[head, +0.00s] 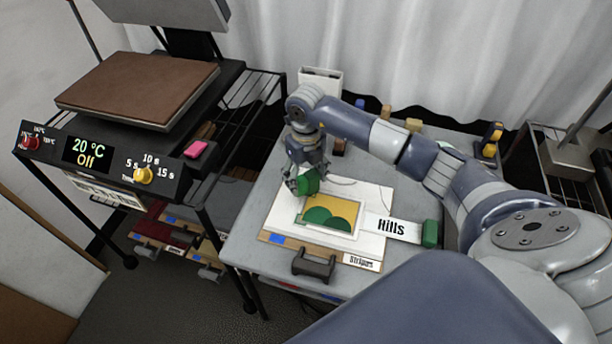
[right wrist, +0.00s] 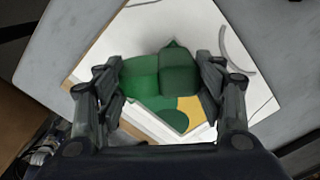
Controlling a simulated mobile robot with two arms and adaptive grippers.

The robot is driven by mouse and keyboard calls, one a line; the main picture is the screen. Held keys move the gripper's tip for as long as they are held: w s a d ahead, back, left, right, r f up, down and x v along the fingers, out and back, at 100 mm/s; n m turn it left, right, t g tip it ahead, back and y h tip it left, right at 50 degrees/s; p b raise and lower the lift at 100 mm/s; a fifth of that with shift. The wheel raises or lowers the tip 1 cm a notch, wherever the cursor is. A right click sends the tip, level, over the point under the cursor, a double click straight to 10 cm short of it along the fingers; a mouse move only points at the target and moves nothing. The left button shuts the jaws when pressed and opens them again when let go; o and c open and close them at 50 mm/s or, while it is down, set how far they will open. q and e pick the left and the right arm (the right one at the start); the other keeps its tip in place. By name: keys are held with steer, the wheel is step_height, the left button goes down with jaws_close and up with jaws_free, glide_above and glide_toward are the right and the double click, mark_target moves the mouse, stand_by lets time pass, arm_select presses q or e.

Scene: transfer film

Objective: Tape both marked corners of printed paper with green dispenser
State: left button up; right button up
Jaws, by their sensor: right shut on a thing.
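My right gripper (head: 304,178) is shut on the green dispenser (head: 308,186) and holds it over the upper left part of the printed paper (head: 342,204). The print has a yellow ground with dark green hills. In the right wrist view the dispenser (right wrist: 160,73) sits between the two fingers of my right gripper (right wrist: 163,85) and hides part of the printed paper (right wrist: 189,114). I cannot tell whether the dispenser touches the paper. I cannot make out the corner marks. My left gripper is not in view.
A white strip labelled "Hills" (head: 391,227) with a green handle (head: 430,233) lies right of the print. A dark handle (head: 313,265) and a "Stripes" label (head: 361,262) are at the front. A heat press (head: 138,90) stands left. Small blocks and a yellow-black tool (head: 490,140) are behind.

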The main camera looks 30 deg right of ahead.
steer(key=shift+f+b, duration=0.3)
steer(key=shift+f, duration=0.1)
stand_by(1.1)
steer(key=shift+r, duration=0.1)
steer(key=shift+r+p, duration=2.35)
steer(key=shift+r, duration=1.1)
